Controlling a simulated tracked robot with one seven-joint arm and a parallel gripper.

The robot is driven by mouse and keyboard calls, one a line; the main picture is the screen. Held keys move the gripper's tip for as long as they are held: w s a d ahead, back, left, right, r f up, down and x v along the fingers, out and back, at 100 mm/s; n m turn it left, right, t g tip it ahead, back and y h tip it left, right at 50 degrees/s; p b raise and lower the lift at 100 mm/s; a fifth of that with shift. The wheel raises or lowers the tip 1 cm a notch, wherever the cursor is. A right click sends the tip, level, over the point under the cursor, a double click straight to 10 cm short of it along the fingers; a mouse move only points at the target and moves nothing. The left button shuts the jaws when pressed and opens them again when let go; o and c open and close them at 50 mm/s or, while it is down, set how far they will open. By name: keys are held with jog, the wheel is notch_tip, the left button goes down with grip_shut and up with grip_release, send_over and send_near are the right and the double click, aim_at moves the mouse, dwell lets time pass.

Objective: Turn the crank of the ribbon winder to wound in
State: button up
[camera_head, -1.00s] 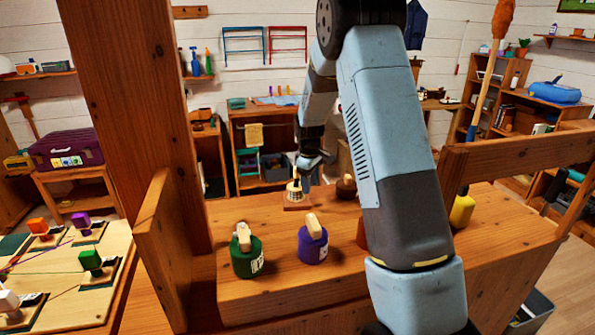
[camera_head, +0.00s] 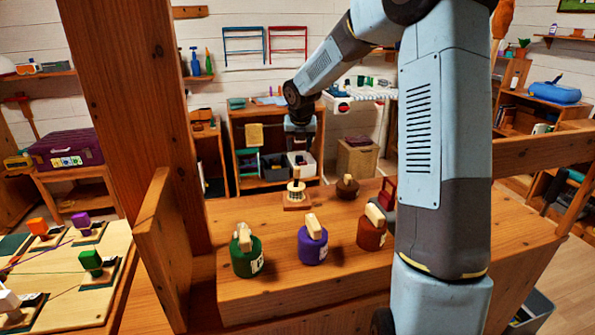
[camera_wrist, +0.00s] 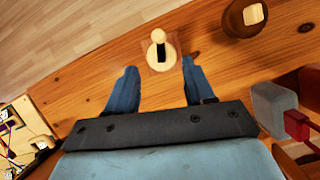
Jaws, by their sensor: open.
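The ribbon winder (camera_head: 297,195) stands on a small square wooden base at the back of the wooden bench top, with a pale drum and a light top. In the wrist view the winder (camera_wrist: 158,37) shows from above as a pale round top with a dark bar beside it. My gripper (camera_head: 301,168) is above the winder and apart from it. Its two blue fingers (camera_wrist: 159,66) are open and empty, with the winder just beyond their tips. I cannot tell the crank's exact position.
A dark brown pot (camera_head: 347,186) stands right of the winder, with a red object (camera_head: 387,193) farther right. Green (camera_head: 246,256), purple (camera_head: 312,248) and rust-brown (camera_head: 371,234) bottles line the front. A wooden post (camera_head: 130,110) rises at left.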

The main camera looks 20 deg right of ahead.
aim_at(297, 168)
jog(key=shift+n, duration=0.5)
jog(key=x, duration=1.3)
jog(key=shift+w+f, duration=0.1)
jog(key=shift+w, duration=0.05)
grip_shut()
